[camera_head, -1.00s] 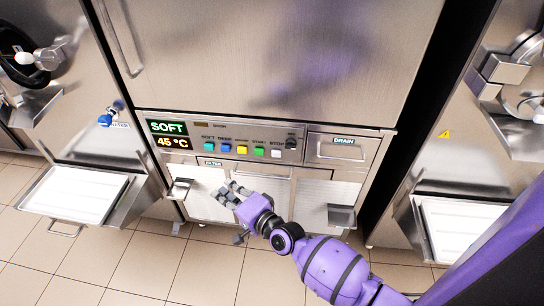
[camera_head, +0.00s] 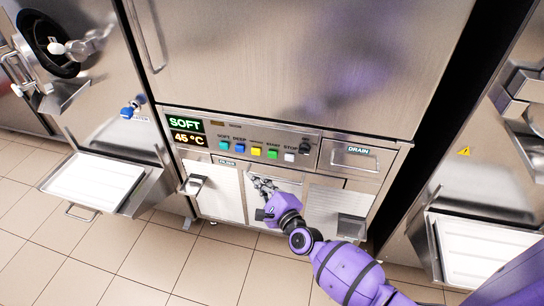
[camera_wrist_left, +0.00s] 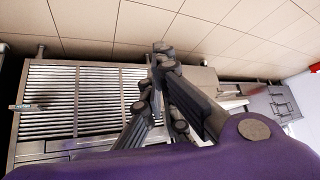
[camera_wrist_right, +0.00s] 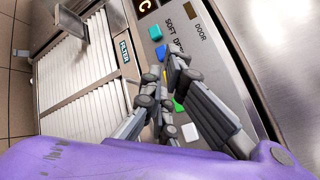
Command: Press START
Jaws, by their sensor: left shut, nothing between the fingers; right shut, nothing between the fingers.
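The green START button (camera_head: 272,154) is in the button row on the middle machine's panel, between a yellow button (camera_head: 256,151) and the white STOP button (camera_head: 289,157). It also shows in the right wrist view (camera_wrist_right: 178,105), partly beside my fingers. My right gripper (camera_head: 262,183) is shut and empty, below the row in the head view.
A display (camera_head: 186,131) reads SOFT and 45 °C. A dark knob (camera_head: 305,148) and the DRAIN drawer (camera_head: 349,157) are right of the buttons. A handle (camera_head: 193,184) juts out below the panel. A white tray (camera_head: 92,184) stands at left.

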